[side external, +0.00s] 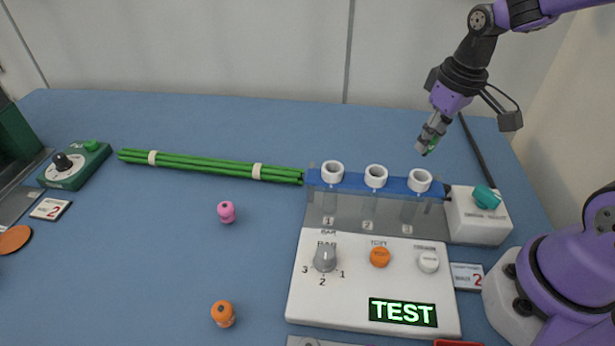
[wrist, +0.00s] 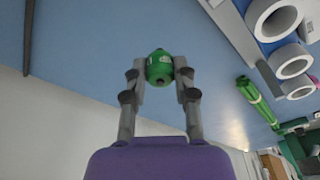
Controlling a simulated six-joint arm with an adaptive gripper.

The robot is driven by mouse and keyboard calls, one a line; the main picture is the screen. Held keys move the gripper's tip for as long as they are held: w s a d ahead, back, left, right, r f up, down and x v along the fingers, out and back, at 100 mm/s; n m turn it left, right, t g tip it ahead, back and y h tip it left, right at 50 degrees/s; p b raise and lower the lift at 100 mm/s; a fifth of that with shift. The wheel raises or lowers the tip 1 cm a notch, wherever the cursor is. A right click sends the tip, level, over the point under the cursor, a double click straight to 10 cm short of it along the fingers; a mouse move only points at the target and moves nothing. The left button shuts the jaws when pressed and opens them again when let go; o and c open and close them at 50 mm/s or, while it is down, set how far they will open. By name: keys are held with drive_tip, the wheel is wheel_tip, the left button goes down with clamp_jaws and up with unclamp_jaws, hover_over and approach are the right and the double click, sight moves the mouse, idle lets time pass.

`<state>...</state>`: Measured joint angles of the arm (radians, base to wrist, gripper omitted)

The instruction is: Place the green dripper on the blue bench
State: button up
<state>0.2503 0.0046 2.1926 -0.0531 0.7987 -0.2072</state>
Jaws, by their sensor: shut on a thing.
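The green dripper (wrist: 159,68) is held between the two fingers of my gripper (wrist: 160,72) in the wrist view. In the side external view only a bit of its green shows at the fingertips (side external: 429,145). My gripper is shut on it, above the back right part of the blue bench (side external: 262,115), behind the test station. The height of the dripper above the bench is hard to tell. A pink dripper (side external: 226,212) and an orange dripper (side external: 223,314) stand on the bench to the left of the station.
The test station (side external: 300,290) has three white ring-topped holders (side external: 376,176), knobs and a lit TEST display (side external: 402,312). A white box with a teal knob (side external: 478,215) adjoins it. A green stick bundle (side external: 205,167) lies left. A dark rod (side external: 478,150) is near my gripper. The back middle is clear.

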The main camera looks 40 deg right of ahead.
drive_tip(key=d+f, duration=0.2)
drive_tip(key=d, duration=0.1)
drive_tip(key=d+f, duration=0.1)
drive_tip(key=d, duration=0.1)
drive_tip(key=shift+w+f, duration=0.1)
drive_tip(key=shift+w, duration=0.3)
drive_tip(key=shift+f, duration=1.9)
drive_tip(key=shift+f, duration=0.2)
drive_tip(key=o, duration=0.8)
drive_tip(key=shift+r, duration=0.1)
